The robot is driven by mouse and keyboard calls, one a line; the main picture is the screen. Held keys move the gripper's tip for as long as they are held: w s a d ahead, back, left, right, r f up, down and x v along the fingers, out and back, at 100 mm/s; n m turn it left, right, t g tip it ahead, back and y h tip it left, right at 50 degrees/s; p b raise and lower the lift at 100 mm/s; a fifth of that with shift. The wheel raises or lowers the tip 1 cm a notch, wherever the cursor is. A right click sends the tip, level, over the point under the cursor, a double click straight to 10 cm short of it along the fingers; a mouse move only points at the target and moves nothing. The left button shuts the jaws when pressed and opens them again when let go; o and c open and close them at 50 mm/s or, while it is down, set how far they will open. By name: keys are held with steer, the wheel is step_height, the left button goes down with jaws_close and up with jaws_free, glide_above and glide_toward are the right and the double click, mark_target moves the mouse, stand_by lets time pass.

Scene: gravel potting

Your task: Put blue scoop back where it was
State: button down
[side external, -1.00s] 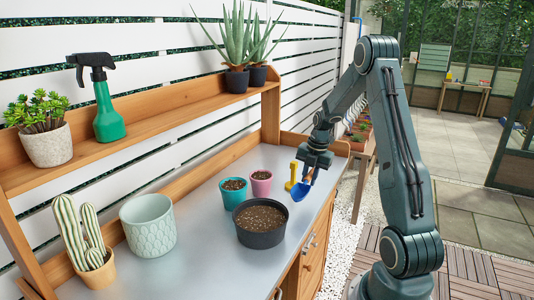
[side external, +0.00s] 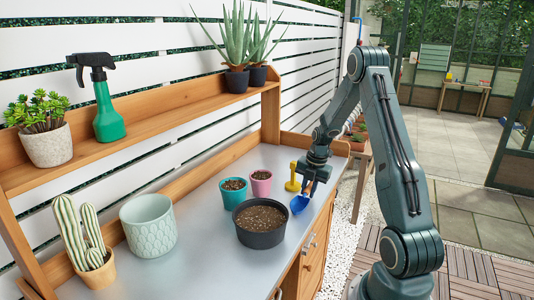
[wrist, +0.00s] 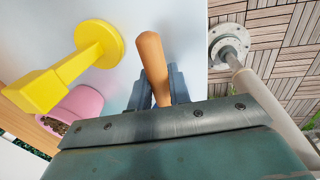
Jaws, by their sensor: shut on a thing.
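The blue scoop (side external: 299,204) hangs below my gripper (side external: 311,186) near the right edge of the bench, just right of the big dark pot. My gripper is shut on its wooden handle (wrist: 152,62), which shows between the fingers (wrist: 159,88) in the wrist view. In the wrist view the yellow stand (wrist: 98,43) lies left of the handle.
A dark pot of soil (side external: 260,222) is close left of the scoop. A teal pot (side external: 233,193) and a pink pot (side external: 261,183) stand behind it. A pale green pot (side external: 148,226) and a potted cactus (side external: 95,262) stand farther left. Bare bench lies in front of the pots.

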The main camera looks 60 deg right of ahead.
steer(key=shift+f, duration=0.1)
steer(key=c, duration=1.3)
jaws_free()
step_height(320, 180, up, 12)
steer(key=s, duration=0.2)
